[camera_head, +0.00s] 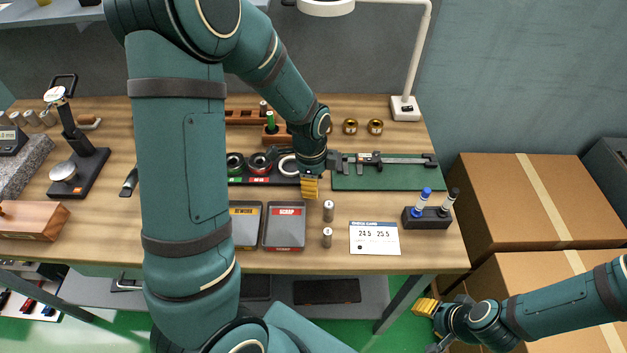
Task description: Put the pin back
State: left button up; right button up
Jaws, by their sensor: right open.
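Two short metal pins stand on the wooden bench, an upper pin (328,211) and a lower pin (327,237), left of the white card. A green-topped piece (270,122) stands at a wooden block (275,137) behind, partly hidden by my arm. My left gripper (311,187) points down just above and left of the upper pin, beside the ring tray; its yellow fingertips overlap in view, so their gap and anything between them are unclear. My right gripper (427,306) is open and off the bench, at the lower right.
A caliper lies on a green mat (360,181). A ring tray (249,181), a grey tray and a red SCRAP tray (285,243), and a marker holder (426,220) surround the pins. Cardboard boxes (510,200) stand right of the bench. My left arm hides the bench's left middle.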

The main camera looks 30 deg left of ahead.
pick_arm(q)
jog(key=shift+r, duration=0.1)
jog(key=shift+r, duration=0.2)
notch_tip(320, 180, up, 12)
jog(key=p, duration=0.2)
jog(key=shift+s+a, duration=0.15)
jog(key=shift+a, duration=0.15)
jog(key=shift+f, duration=0.1)
